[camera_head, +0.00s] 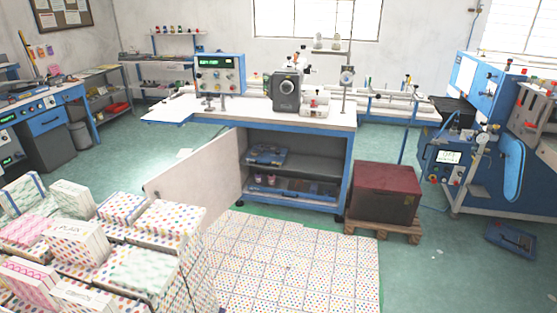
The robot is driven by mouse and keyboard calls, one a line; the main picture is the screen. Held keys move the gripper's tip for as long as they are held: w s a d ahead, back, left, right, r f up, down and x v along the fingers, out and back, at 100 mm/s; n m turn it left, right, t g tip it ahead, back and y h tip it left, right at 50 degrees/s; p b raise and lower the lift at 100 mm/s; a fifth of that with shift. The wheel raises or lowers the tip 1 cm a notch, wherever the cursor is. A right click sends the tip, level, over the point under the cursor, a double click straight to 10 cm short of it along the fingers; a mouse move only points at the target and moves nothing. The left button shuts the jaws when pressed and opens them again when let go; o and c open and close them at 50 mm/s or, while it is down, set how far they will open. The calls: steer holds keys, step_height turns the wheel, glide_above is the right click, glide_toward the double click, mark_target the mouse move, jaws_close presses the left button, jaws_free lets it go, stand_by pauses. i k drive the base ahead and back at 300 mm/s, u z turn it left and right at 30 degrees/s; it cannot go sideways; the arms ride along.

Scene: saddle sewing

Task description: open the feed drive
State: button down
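No part carries a readable label naming the feed drive, so I cannot tell for sure which one it is. A white-topped sewing bench (200,109) stands in the middle, with a dark machine head (286,91) and a blue-framed control box (220,76) on it. Under the bench is a cabinet with a blue frame (347,180). Its front is open and shows a grey shelf (295,169). A pale door panel (196,171) stands swung out to the left of the opening. A blue case (266,155) lies on the shelf. My gripper is not in view.
Patterned boxes (150,270) are stacked at the front left. A flat patterned area (300,262) covers the floor before the cabinet. A dark red box (386,192) sits on a pallet (385,231) at right. A blue machine (485,90) stands far right.

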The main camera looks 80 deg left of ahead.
mark_target(270, 158)
steer(key=u, duration=2.1)
steer(key=i, duration=2.25)
steer(key=u, duration=1.25)
steer(key=i, duration=1)
steer(key=z, duration=1.1)
